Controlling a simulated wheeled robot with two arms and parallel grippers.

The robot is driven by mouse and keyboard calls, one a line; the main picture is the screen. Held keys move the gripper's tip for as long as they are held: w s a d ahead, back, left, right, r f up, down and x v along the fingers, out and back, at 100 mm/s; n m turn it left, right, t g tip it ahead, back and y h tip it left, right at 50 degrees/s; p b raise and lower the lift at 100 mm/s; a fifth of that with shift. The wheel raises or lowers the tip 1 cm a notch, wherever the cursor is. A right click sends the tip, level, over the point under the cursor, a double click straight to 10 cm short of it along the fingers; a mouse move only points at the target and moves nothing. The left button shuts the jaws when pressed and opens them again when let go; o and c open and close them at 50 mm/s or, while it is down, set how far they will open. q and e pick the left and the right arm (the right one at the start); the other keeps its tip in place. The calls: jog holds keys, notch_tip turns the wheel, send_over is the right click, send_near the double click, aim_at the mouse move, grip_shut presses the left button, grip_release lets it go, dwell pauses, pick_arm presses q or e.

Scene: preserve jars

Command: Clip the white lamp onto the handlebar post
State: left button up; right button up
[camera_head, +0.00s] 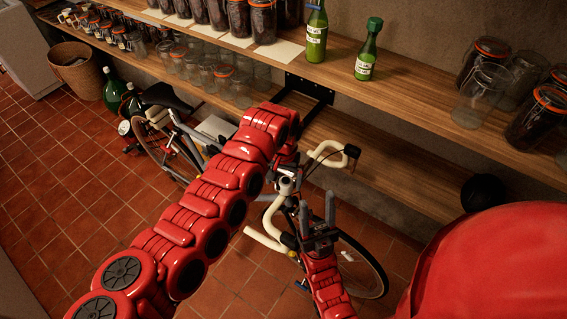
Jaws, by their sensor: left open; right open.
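The bicycle's handlebar post (285,187) is pale metal and shows just below the end of my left arm. Cream-taped handlebars reach out on both sides, one grip (265,238) to the lower left and one (325,153) to the upper right. My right gripper (317,214) is open, its two grey fingers pointing up, close to the post on its lower right. I see nothing between its fingers. My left arm crosses over the bicycle and ends above the post; its gripper fingers are hidden. I cannot make out the white lamp for certain.
A long wooden shelf (420,102) with jars and green bottles (317,35) runs along the wall behind the bicycle. A lower shelf (395,175) has a dark round object (483,192) at its right. A basket (77,68) stands far left. The tiled floor (60,175) at left is clear.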

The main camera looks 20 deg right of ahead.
pick_arm(q)
notch_tip(320, 180, up, 6)
jog(key=b, duration=0.2)
jog(key=shift+b, duration=0.3)
notch_tip(320, 180, up, 10)
jog(key=b, duration=0.1)
